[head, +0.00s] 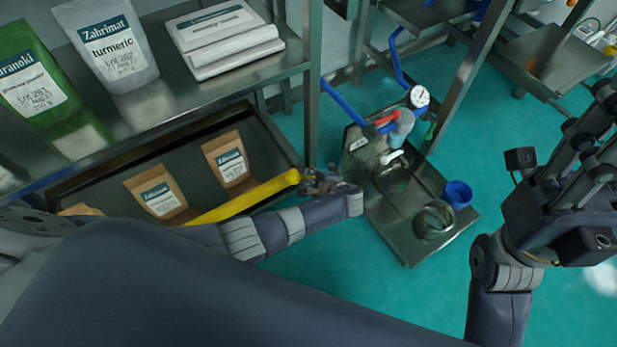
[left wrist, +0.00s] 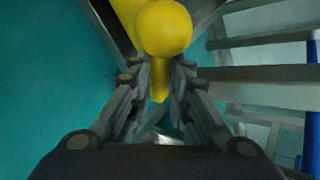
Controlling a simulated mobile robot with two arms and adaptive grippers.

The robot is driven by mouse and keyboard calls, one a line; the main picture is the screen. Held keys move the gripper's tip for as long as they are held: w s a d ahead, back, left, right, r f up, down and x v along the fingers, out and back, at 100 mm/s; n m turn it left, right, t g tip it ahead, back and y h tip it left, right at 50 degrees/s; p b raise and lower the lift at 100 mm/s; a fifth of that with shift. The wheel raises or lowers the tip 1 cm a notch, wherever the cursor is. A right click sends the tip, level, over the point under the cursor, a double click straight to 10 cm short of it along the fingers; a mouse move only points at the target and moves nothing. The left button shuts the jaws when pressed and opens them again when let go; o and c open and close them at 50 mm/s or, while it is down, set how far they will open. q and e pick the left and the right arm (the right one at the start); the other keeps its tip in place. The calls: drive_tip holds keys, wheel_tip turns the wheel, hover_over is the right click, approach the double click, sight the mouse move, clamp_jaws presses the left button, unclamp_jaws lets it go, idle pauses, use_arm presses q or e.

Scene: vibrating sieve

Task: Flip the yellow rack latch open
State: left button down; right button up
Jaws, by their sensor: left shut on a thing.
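The yellow rack latch (head: 245,199) is a long bar across the front of the lower shelf bay, with a rounded end at the right. In the left wrist view its round yellow knob (left wrist: 164,28) is large and close, with a yellow part reaching down between the fingers. My left gripper (head: 318,181) is at the bar's right end, shut on the latch; it also shows in the left wrist view (left wrist: 160,85). The exact contact is partly hidden. My right gripper (head: 590,130) is raised at the right edge, away from the rack, its fingertips partly cut off.
The metal rack (head: 300,60) holds a green bag (head: 30,80), a turmeric bag (head: 115,45) and stacked white packs (head: 225,38) on top. Brown pouches (head: 160,192) stand in the lower bay (head: 100,170). A metal cart (head: 400,215) with blue pipes stands beyond my left gripper.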

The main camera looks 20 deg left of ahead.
use_arm(q)
drive_tip(key=c, duration=1.8)
unclamp_jaws()
drive_tip(key=shift+d, duration=0.1)
drive_tip(key=v, duration=1.2)
drive_tip(key=shift+s, duration=0.1)
